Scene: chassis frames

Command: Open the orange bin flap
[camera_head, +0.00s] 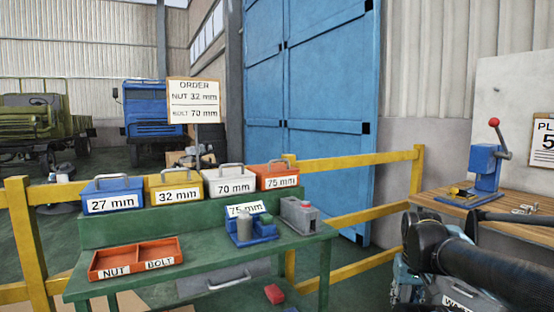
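The orange bin (278,176) stands at the right end of a row of bins on the green bench's raised shelf. It has a grey handle on top and a white "75 mm" label on its front. Its flap appears shut, but the bin is small in the picture. My black arm (490,272) reaches in from the lower right, well apart from the orange bin. I cannot make out my gripper's fingers.
White (231,179), yellow (176,187) and blue (112,194) bins stand left of it. A red nut-and-bolt tray (135,258) and a blue fixture (250,230) are on the green bench (210,262). A yellow railing (365,160) runs behind; a wooden table (525,205) is at right.

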